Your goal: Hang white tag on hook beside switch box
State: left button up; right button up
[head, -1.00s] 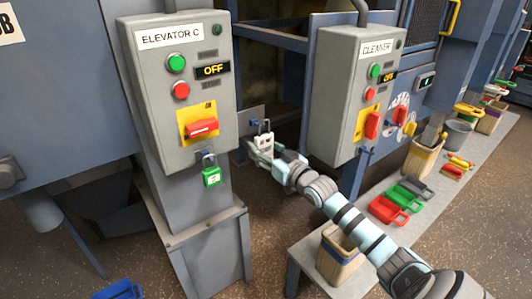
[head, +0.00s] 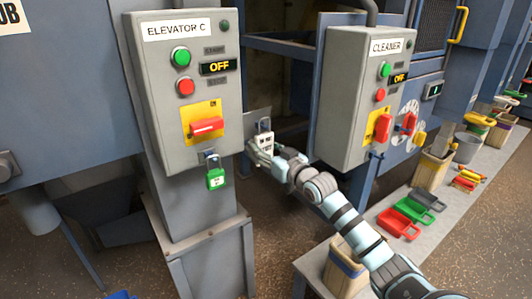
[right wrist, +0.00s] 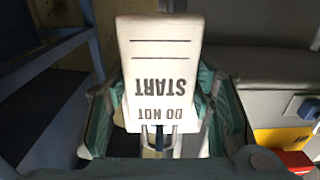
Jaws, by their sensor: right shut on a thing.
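The white tag (right wrist: 160,70) reads DO NOT START, upside down in the right wrist view, with a wire loop at its lower end there. My right gripper (right wrist: 163,108) is shut on it. A small blue part (right wrist: 158,137), probably the hook, shows within the loop's outline; I cannot tell whether the loop is around it. In the head view the tag (head: 265,141) and right gripper (head: 262,152) are right of the ELEVATOR C switch box (head: 165,95), in front of a small grey plate (head: 256,114). The hook is mostly hidden there. My left gripper is out of view.
A green padlock (head: 216,179) hangs under the ELEVATOR C box, below its red switch (head: 207,126). The CLEANER box (head: 350,110) stands close to the right of my gripper. A low bench (head: 395,245) carries trays and bins.

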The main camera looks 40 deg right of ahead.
jog(key=shift+f, duration=0.1)
dwell(0.3)
jog(key=shift+f+b, duration=0.6)
jog(key=shift+f, duration=0.1)
jog(key=o, duration=1.2)
jog(key=shift+o, duration=0.2)
jog(key=s+p, duration=1)
jog(key=p, duration=0.5)
jog(key=shift+a+f, duration=0.15)
jog(key=shift+f, duration=0.1)
